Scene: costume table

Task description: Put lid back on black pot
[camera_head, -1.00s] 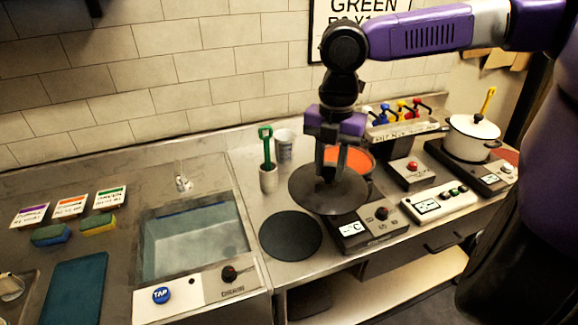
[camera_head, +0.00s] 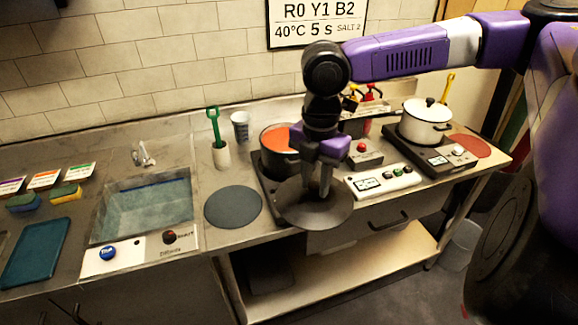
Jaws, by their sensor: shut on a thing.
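My gripper (camera_head: 322,190) is shut on the dark round lid (camera_head: 300,207) and holds it level. The lid is in front of the black pot and covers part of the burner unit below it in the picture. The black pot (camera_head: 271,160) stands behind and left of my gripper on its burner, uncovered, with orange-red contents (camera_head: 276,137) showing. My gripper and the lid hide the pot's right side and front. The knob of the lid is hidden between my fingers.
A dark round mat (camera_head: 233,206) lies bare left of the lid. A white lidded pot (camera_head: 425,122) stands on a burner at the right. A white button panel (camera_head: 383,180) is right of my gripper. A sink (camera_head: 145,208), a holder with a green tool (camera_head: 220,155) and a cup (camera_head: 240,126) are left.

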